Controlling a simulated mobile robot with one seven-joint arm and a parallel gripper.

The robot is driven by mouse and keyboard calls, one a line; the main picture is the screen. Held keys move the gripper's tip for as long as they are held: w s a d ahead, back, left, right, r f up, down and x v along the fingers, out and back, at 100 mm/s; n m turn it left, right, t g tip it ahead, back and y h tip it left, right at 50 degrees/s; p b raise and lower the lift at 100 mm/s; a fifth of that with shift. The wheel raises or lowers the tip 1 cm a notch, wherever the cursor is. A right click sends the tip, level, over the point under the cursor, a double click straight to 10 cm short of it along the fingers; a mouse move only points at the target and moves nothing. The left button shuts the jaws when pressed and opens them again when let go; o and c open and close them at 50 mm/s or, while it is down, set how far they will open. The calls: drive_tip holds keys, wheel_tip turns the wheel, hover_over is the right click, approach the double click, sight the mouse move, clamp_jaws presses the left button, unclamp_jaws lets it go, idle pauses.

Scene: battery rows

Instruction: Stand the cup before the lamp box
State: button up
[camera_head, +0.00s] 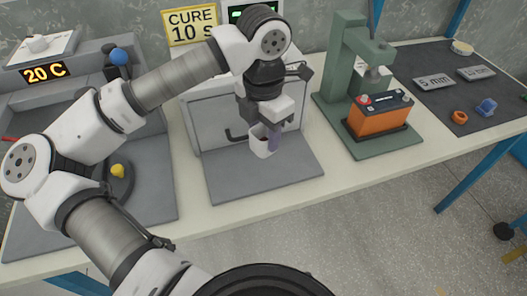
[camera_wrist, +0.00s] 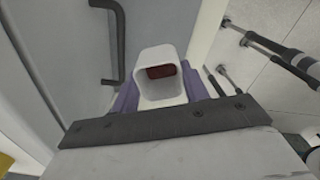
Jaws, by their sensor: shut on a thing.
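The white cup (camera_head: 261,146) is held upright or nearly so in front of the lamp box, over the grey mat. My gripper (camera_head: 268,138) has purple fingers shut on it. In the wrist view the cup (camera_wrist: 148,93) shows its open mouth, with a dark red thing (camera_wrist: 161,72) inside, and a finger on each side. The lamp box (camera_head: 213,108) is a pale grey box with a dark door handle (camera_head: 237,135), right behind the cup. I cannot tell whether the cup's base touches the mat.
The grey mat (camera_head: 228,187) before the box is otherwise bare. To the right a green press (camera_head: 345,60) holds an orange battery (camera_head: 378,116). A dark mat (camera_head: 455,90) with small parts lies further right. A grey unit reading 20 C (camera_head: 45,72) stands left.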

wheel_tip(320, 180, down, 7)
drive_tip(key=shift+f+p, duration=0.1)
drive_tip(key=shift+p, duration=0.2)
drive_tip(key=shift+f+b, duration=0.15)
drive_tip(key=shift+b, duration=0.2)
drive_tip(key=o, duration=1)
drive_tip(key=shift+c, duration=0.2)
drive_tip(key=shift+r, duration=0.2)
drive_tip(key=shift+r+p, duration=0.2)
drive_tip(key=shift+p, duration=0.3)
wheel_tip(320, 180, up, 12)
drive_tip(key=shift+f+b, duration=0.15)
drive_tip(key=shift+b, duration=0.5)
